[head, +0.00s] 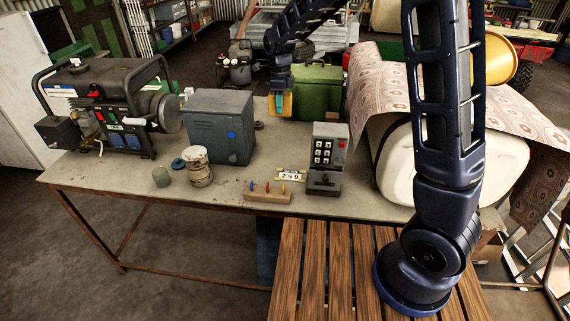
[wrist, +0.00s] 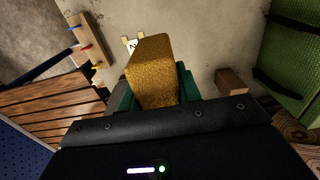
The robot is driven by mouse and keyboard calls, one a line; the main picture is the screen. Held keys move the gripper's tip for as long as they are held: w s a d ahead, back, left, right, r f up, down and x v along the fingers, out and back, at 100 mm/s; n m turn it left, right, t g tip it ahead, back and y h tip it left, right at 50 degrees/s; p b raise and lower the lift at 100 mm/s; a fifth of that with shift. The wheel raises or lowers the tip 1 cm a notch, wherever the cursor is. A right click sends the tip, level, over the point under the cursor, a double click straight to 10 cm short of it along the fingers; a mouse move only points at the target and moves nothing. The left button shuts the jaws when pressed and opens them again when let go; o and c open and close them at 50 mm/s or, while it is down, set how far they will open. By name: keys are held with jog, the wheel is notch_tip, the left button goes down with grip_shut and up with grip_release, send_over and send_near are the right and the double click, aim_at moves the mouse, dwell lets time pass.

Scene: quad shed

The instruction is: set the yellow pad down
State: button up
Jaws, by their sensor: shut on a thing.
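The yellow pad (head: 287,105) is a sponge-like block, held in my gripper (head: 280,104) in front of the green box. In the wrist view the yellow pad (wrist: 152,72) sits between the teal fingers of my gripper (wrist: 157,90), which are shut on its sides. It covers part of the view of the table beneath. The pad appears to be held above the grey tabletop (head: 225,188); the exact gap cannot be told.
On the table are a generator (head: 110,105), a grey-blue metal box (head: 220,127), a keypad box (head: 327,158), a peg rack (head: 266,193), a number card (head: 290,175) and a green box (head: 315,90). A patterned cloth (head: 378,80) lies at right. Bare tabletop shows front left.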

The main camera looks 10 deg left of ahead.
jog(key=shift+s+d+f, duration=0.6)
jog(key=shift+d+f, duration=0.05)
jog(key=shift+d, duration=0.2)
notch_tip(320, 180, down, 20)
jog(key=shift+f, duration=0.1)
jog(key=shift+f, duration=0.1)
jog(key=o, duration=0.9)
notch_tip(320, 180, up, 12)
jog(key=shift+r, duration=0.2)
jog(key=shift+d, duration=0.15)
